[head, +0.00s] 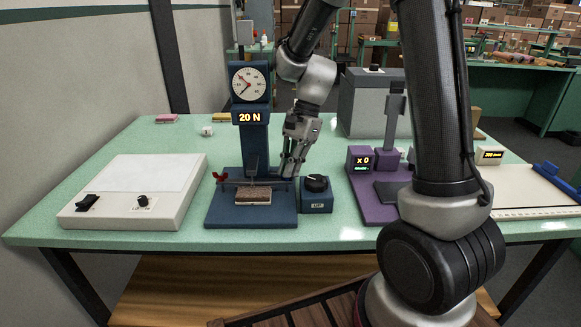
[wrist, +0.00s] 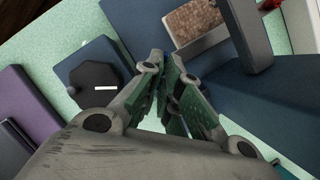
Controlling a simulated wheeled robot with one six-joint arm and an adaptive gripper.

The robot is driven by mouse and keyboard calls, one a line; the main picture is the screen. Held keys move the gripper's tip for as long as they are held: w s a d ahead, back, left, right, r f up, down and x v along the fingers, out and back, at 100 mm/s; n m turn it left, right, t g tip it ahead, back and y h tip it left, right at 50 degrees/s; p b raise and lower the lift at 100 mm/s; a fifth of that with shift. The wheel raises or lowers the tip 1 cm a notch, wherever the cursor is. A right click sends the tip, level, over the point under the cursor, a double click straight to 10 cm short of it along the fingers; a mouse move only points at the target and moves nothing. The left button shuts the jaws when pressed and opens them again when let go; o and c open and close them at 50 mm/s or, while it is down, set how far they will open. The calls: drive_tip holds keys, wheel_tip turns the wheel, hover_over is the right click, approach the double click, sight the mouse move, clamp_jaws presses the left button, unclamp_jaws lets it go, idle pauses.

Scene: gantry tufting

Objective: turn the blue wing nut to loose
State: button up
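The blue wing nut cannot be made out in either view; the right end of the clamp bar, across from the red wing nut, is covered by my fingers. My gripper (head: 288,170) points down at that end of the bar, between the brown sample (head: 253,196) and the black knob (head: 316,183). In the wrist view the fingertips (wrist: 165,62) are close together with a narrow gap. Whether they hold the nut is hidden. The red wing nut (head: 221,177) stands at the left end of the bar. The blue tester's base (head: 222,213) lies under the fingers.
The tester's dial column (head: 250,145) reads 20 N and rises just left of my gripper. The knob's box is close on the right. A purple device (head: 362,185) stands further right, and a white light box (head: 139,190) on the left. Free green tabletop (head: 180,140) lies behind the light box.

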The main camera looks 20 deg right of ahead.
drive_tip(key=o, duration=0.3)
drive_tip(key=shift+r, duration=0.1)
drive_tip(key=v, duration=1.1)
drive_tip(key=shift+r, duration=0.4)
